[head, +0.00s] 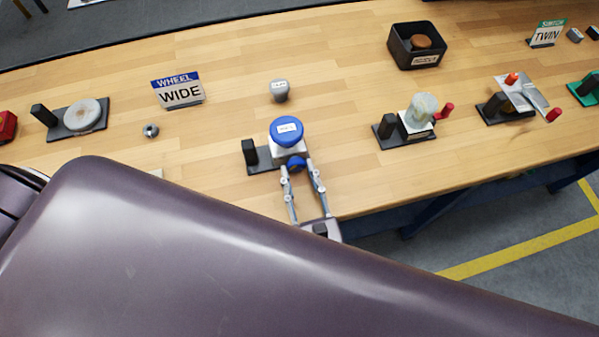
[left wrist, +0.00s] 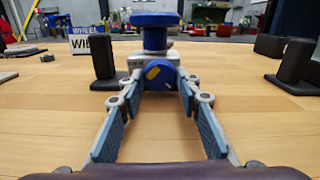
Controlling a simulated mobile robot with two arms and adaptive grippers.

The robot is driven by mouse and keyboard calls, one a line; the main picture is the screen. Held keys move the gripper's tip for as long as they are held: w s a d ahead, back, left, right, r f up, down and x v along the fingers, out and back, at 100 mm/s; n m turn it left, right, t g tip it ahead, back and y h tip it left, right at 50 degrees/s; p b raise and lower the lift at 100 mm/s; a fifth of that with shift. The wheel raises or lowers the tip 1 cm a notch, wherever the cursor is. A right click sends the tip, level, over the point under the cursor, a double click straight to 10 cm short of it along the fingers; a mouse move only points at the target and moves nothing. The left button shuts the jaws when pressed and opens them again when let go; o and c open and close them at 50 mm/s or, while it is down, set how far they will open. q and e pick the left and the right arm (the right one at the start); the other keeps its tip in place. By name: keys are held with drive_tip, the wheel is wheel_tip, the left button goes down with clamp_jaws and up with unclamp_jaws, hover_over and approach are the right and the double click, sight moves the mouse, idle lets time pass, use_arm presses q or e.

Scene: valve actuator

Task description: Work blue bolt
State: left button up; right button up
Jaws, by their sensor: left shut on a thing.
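The blue bolt (head: 297,165) is a short blue round piece on the front of a grey valve body, below a blue round cap with a white label (head: 287,131). In the left wrist view the blue bolt (left wrist: 160,74) faces me, with a yellow mark on its end. My left gripper (head: 301,172) reaches it from the table's front side, and its fingertips (left wrist: 160,84) are shut on the bolt from both sides. The valve stands upright on a dark base with a black post (head: 250,152). My right gripper is not in view.
A grey labelled knob (head: 279,91) stands just behind the valve. To the right are a valve with a pale top (head: 421,112), a red-handled fixture (head: 513,92) and a black bin (head: 417,53).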

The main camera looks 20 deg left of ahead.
use_arm(q)
drive_tip(key=shift+d+f+b, duration=0.15)
drive_tip(key=shift+f+b, duration=0.1)
drive_tip(key=shift+b, duration=0.05)
drive_tip(key=b, duration=0.3)
drive_tip(key=m+b, duration=0.1)
drive_tip(key=b, duration=0.2)
drive_tip(key=shift+s+f, duration=0.1)
drive_tip(key=shift+f, duration=0.15)
drive_tip(key=shift+r+m, duration=0.15)
drive_tip(key=shift+m, duration=0.45)
drive_tip(key=shift+r+m, duration=0.25)
drive_tip(key=shift+m, duration=0.25)
drive_tip(key=shift+r+m, duration=0.1)
drive_tip(key=shift+m, duration=1.2)
drive_tip(key=o, duration=1.2)
drive_tip(key=shift+c, duration=0.2)
